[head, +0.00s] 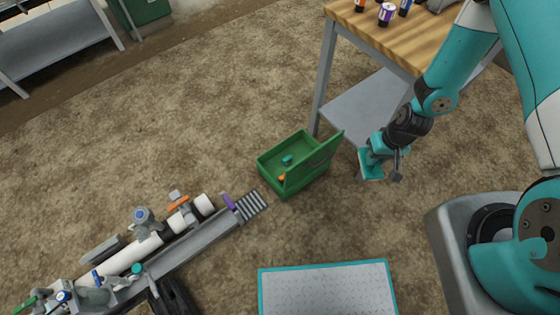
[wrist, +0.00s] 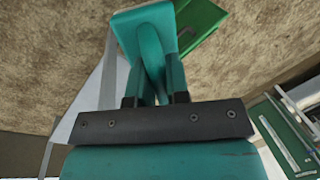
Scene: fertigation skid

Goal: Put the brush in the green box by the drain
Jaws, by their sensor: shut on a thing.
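The green box (head: 268,165) stands on the ground in the head view, its lid raised on the right side. A small teal thing and an orange thing show inside it. The drain grate (head: 252,205) lies just left of the box. My gripper (head: 371,168) is to the right of the box, apart from it and below the table top. It is shut on a teal brush (wrist: 146,32), whose flat head shows beyond the fingers in the wrist view. Part of the green box (wrist: 206,22) shows behind the brush there. The brush's bristles cannot be made out.
A wooden-topped table (head: 395,35) with bottles and a grey lower shelf (head: 362,105) stands close behind my gripper. A pipe assembly on a channel (head: 190,250) lies at lower left. A teal-edged grey plate (head: 328,290) is in front.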

